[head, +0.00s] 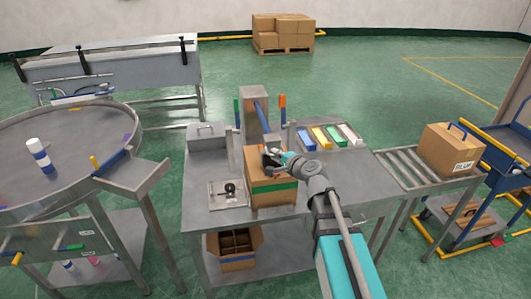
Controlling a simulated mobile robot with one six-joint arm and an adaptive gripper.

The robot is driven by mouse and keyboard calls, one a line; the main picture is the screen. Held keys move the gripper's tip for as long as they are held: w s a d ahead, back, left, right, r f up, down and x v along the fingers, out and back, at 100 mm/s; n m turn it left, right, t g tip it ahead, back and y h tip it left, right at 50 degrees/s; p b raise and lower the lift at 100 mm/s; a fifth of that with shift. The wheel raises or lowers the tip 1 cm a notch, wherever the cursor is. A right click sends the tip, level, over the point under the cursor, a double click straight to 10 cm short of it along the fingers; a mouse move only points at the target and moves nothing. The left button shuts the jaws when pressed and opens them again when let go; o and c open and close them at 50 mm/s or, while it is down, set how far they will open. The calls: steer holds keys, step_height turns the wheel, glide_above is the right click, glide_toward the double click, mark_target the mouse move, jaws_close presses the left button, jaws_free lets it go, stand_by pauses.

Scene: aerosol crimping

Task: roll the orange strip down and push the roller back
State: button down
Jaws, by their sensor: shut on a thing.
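A cardboard box (258,200) with a green band around its side stands on the steel bench. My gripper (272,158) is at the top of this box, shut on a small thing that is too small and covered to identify. I cannot tell if it touches the box. A small black piece that looks like a roller (230,188) sits on a light plate (217,201) left of the box. I cannot make out an orange strip on the box; my gripper covers part of its top.
Blue, yellow, green and pale bars (322,138) lie at the bench's back right. A steel post (254,112) with a blue rod and an upright orange piece (282,108) stands behind the box. A roller conveyor (400,169) carrying another carton (449,150) is at right, a round table (75,150) at left.

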steer(key=shift+w+d, duration=0.2)
steer(key=shift+d, duration=0.1)
steer(key=c, duration=0.8)
jaws_free()
steer(key=shift+d, duration=0.15)
steer(key=shift+o, duration=0.7)
steer(key=shift+f, duration=0.1)
steer(key=shift+s+a, duration=0.1)
steer(key=shift+a, duration=0.15)
